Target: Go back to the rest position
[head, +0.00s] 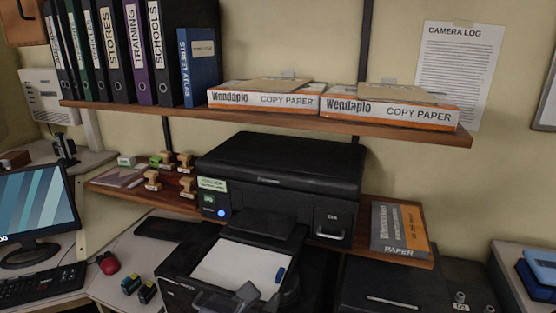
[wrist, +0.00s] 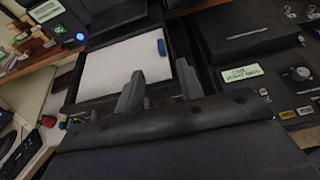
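My gripper (head: 254,297) shows at the bottom of the head view, in front of the lower printer's paper tray. In the wrist view its two grey fingers (wrist: 160,72) stand apart with nothing between them, so it is open and empty. Beyond the fingers lies a white paper stack (head: 240,262) in the dark tray, also in the wrist view (wrist: 115,65). A small blue piece (head: 281,274) lies at the right edge of the paper; it also shows in the wrist view (wrist: 161,47). The rest of my arm is mostly out of the head view.
A black printer (head: 285,165) stands on the lower shelf, with wooden-handled stamps (head: 186,186) at left and a paper pack (head: 400,229) at right. The upper shelf (head: 270,119) holds binders and copy paper boxes. A monitor (head: 38,210) and red mouse (head: 107,263) are at left.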

